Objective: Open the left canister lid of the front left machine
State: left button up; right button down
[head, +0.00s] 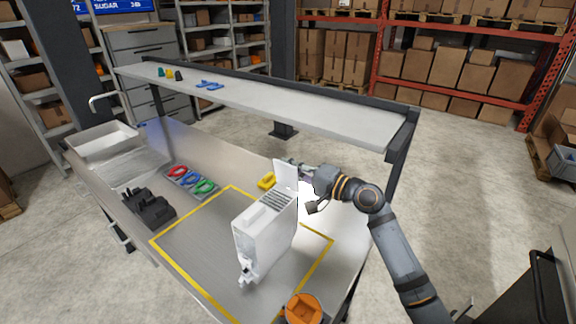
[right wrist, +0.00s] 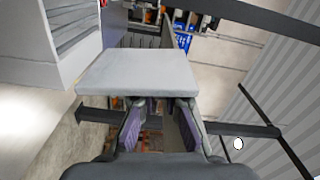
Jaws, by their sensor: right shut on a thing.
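One white machine (head: 264,233), a slim box with a slatted top, stands upright inside the yellow outline on the table. Its flat white lid (head: 285,176) stands raised at the machine's far end. My right gripper (head: 301,170) is at the lid's right side, shut on it. In the right wrist view the lid (right wrist: 140,72) is a pale panel across the fingertips of the gripper (right wrist: 160,108), and the slatted machine top (right wrist: 75,25) is at upper left. The exact finger contact is hidden behind the lid. My left gripper is not in view.
A grey raised shelf (head: 270,103) runs behind the table. A yellow item (head: 266,181) lies close behind the machine. A tray with coloured rings (head: 190,180), a black holder (head: 148,208) and a sink (head: 103,140) are at left. An orange container (head: 303,308) is at the front.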

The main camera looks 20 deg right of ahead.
jog(key=shift+d, duration=0.1)
dwell(0.3)
jog(key=c, duration=1.4)
grip_release()
jog(key=v, duration=0.7)
jog(key=shift+d, duration=0.15)
jog(key=shift+s, duration=0.15)
jog(key=shift+f, duration=0.1)
